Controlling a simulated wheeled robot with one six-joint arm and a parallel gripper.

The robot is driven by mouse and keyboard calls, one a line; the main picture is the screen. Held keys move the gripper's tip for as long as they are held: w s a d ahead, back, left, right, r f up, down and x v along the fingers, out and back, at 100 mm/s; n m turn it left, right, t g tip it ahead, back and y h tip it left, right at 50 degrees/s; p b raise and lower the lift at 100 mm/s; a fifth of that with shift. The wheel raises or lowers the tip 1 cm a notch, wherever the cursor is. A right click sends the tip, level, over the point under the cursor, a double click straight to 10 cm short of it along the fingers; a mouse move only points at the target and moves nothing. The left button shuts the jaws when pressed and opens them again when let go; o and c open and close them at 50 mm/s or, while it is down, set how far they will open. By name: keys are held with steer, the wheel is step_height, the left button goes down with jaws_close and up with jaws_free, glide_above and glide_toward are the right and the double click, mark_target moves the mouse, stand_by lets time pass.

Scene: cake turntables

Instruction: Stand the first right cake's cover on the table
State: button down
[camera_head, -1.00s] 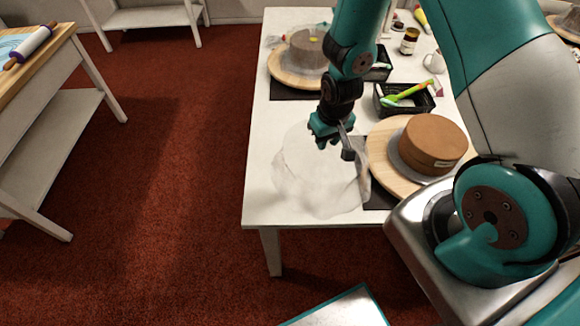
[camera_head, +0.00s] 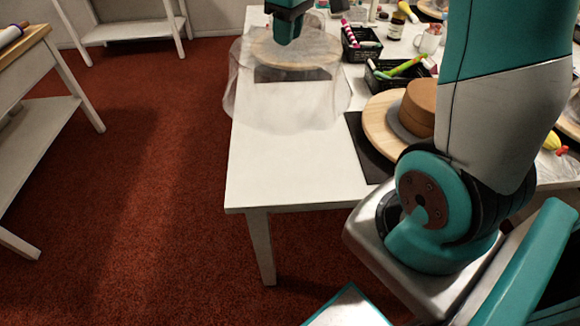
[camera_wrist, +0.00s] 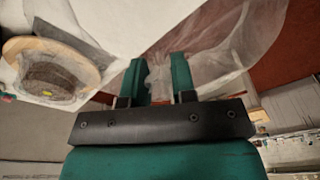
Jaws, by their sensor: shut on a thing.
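The cover (camera_head: 285,108) is a pale, see-through mesh dome in the head view. It hangs over the left part of the table (camera_head: 290,165), partly past its left edge, in front of the far cake board. My gripper (camera_wrist: 160,78) is shut on the cover, whose gathered mesh (camera_wrist: 205,50) shows between and beyond the fingers in the wrist view. In the head view only my teal wrist shows above it. The first right cake (camera_head: 420,105) is plain brown and uncovered on a round wooden board (camera_head: 376,125), partly hidden by my arm. Whether the cover touches the table I cannot tell.
A far cake on its board (camera_head: 268,55) is seen through the mesh; it also shows in the wrist view (camera_wrist: 50,75). Black baskets (camera_head: 380,85) with tools, a jar (camera_head: 396,26) and a mug (camera_head: 428,40) stand to the right. The table's near left corner is bare.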

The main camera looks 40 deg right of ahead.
steer(key=shift+s+d+r, duration=0.15)
steer(key=shift+s, duration=0.1)
steer(key=shift+s+f, duration=0.1)
steer(key=shift+f, duration=0.15)
step_height(320, 180, down, 19)
steer(key=shift+b, duration=0.3)
steer(key=c, duration=0.9)
jaws_free()
steer(key=shift+c, duration=0.2)
